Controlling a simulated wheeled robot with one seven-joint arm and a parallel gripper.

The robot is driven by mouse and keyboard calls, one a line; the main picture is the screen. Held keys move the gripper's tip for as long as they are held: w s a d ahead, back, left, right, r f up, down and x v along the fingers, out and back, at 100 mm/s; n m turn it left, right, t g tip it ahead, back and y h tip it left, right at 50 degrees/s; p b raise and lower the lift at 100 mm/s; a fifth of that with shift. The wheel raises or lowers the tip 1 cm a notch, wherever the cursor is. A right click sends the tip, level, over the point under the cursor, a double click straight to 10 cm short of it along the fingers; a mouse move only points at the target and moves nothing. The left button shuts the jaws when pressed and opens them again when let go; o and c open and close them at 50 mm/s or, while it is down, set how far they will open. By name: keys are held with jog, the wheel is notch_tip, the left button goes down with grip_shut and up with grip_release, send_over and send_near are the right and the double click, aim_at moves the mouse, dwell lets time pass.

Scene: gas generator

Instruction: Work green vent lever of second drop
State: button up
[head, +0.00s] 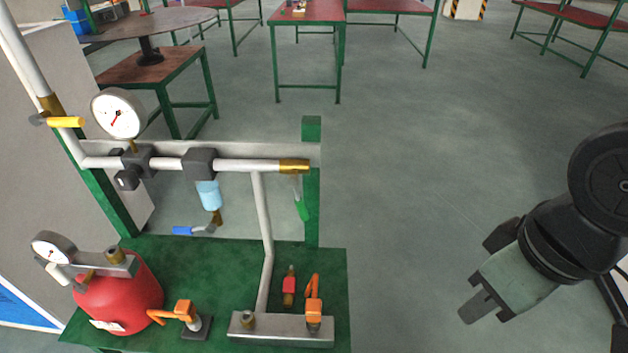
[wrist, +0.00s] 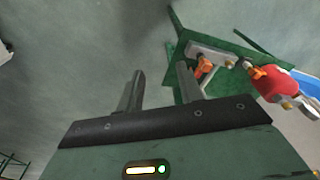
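The green lever (head: 301,208) hangs below the brass valve (head: 294,167) at the right end of the horizontal white pipe (head: 180,163) in the head view. My gripper (head: 482,308) is at the lower right of the head view, well to the right of the lever and apart from the rig. In the wrist view my gripper (wrist: 158,88) has its two fingers spread with nothing between them. I cannot make out the green lever in the wrist view.
The green stand (head: 220,262) carries a red tank (head: 118,290), an orange-handled valve (head: 313,307) and a pipe running down. A blue-handled valve (head: 190,230) hangs under a light-blue bowl (head: 209,195). A green post (head: 312,205) stands behind the lever. The floor between gripper and rig is clear.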

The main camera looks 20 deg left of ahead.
jog(key=w+a+f+n+t+y+b, duration=0.35)
jog(key=w+a+f+b, duration=0.2)
jog(key=w+f, duration=0.4)
jog(key=n+t+y+b, duration=0.2)
jog(key=n+y+b, duration=0.3)
jog(key=y, duration=0.7)
send_near(304, 207)
jog(key=shift+m, duration=0.65)
jog(key=p+x, duration=0.1)
jog(key=x, duration=1)
jog(key=shift+s+r, duration=0.1)
jog(key=shift+r, duration=0.05)
grip_shut()
